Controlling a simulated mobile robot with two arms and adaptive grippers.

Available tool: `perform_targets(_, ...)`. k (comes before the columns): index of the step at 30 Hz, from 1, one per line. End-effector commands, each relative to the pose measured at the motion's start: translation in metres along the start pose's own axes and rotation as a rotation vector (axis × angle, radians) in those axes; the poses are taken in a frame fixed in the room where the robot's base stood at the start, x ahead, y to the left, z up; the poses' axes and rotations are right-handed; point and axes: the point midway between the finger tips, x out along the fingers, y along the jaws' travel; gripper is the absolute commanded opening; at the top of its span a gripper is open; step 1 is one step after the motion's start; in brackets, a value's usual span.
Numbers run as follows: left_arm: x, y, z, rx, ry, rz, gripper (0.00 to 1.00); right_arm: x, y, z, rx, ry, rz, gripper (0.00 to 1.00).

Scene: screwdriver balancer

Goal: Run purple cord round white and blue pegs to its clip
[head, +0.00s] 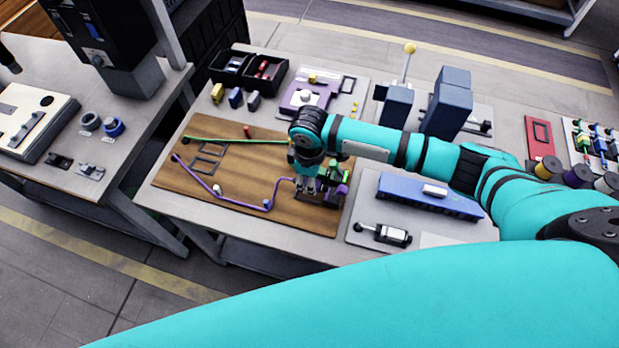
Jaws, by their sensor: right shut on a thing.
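The purple cord (240,202) lies on the brown wooden board (190,199), starting at its left end. It runs down past the white peg (217,189) to the blue peg (267,204), bends there, and rises right toward my right gripper (311,192). My right gripper is shut on the cord at the board's right side; the fingers partly hide the held end. Green and purple clip parts (337,187) sit beside and behind the fingers, partly covered. Whether the cord touches a clip cannot be told. My left gripper is out of view.
A green cord (235,140) runs along the board's back, near a red peg (247,131). A blue block tool (430,196) and a small cylinder device (392,235) lie right of the board. Black bins (233,66) and grey-blue boxes (447,102) stand behind.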

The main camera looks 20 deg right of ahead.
Motion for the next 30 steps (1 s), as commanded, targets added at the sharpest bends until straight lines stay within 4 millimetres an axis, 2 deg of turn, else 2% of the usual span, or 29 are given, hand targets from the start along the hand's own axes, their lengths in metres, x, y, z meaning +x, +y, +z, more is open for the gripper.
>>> perform_targets(16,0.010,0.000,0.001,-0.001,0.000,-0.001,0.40,0.028,0.000,0.000,-0.001,0.001,0.000,0.00)
perform_targets(30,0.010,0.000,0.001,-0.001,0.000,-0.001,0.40,0.029,0.000,0.000,-0.001,0.001,0.000,0.00)
